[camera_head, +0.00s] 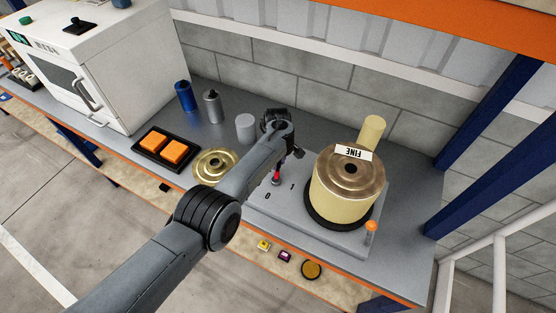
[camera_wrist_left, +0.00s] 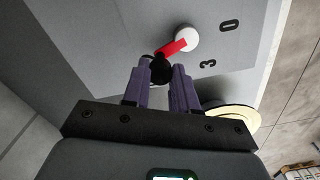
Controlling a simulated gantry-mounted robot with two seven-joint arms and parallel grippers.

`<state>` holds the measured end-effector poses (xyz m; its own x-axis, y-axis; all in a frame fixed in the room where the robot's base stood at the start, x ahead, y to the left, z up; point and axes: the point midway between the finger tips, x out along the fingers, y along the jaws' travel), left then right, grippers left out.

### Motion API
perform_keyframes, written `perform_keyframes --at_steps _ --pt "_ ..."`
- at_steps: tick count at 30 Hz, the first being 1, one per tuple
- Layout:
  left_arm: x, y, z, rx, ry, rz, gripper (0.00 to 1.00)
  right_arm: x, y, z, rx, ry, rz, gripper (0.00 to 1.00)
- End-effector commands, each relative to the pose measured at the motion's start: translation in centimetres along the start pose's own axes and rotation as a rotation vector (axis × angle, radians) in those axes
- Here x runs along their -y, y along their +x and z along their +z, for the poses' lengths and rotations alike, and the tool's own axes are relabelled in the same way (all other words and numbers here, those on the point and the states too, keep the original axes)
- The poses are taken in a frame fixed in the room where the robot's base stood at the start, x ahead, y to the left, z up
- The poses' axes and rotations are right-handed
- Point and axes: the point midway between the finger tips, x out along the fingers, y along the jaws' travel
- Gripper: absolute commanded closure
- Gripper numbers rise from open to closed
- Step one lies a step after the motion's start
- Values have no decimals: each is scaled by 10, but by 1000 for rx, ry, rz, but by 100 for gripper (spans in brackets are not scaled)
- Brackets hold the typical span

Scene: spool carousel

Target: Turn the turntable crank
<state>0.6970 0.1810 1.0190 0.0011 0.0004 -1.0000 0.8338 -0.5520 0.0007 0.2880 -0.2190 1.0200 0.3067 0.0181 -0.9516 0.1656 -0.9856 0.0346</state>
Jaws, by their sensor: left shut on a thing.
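The turntable crank is a red lever (camera_wrist_left: 172,47) on a white round pivot (camera_wrist_left: 187,38), with a black knob (camera_wrist_left: 160,70) at its free end. My left gripper (camera_wrist_left: 160,78) is shut on this knob, one finger on each side. In the head view the red lever (camera_head: 276,177) shows below my left wrist, and the arm hides most of the fingers. Printed digits stand around the pivot on the grey base plate (camera_head: 258,212). A large yellow spool (camera_head: 333,190) with a brass top and a "FINE" label sits on the dark turntable right of the crank.
An orange-topped peg (camera_head: 371,227) stands at the plate's right front corner. A brass disc (camera_head: 213,165), a black tray (camera_head: 148,154) with orange blocks, and a grey cylinder (camera_head: 245,127) are left of the arm. A white oven-like machine (camera_head: 100,70) stands far left. A wall closes the back.

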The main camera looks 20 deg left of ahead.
Motion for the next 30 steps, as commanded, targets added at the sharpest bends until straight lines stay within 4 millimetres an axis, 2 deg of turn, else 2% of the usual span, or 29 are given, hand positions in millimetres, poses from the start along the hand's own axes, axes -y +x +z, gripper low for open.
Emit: perform_keyframes --at_steps 7,8,12,23,30 --pt "0 -1 0 2 1 -1 100 0 0 0 0 0 0 100" --pt "0 -1 0 3 1 -1 68 0 0 0 0 0 0 100" --pt "0 -1 0 2 1 0 47 0 0 0 0 0 0 100" --pt "0 -4 0 1 3 0 47 0 -2 -1 0 0 0 100" --pt "-1 -35 1 0 2 2 47 0 -17 -5 0 0 0 100"
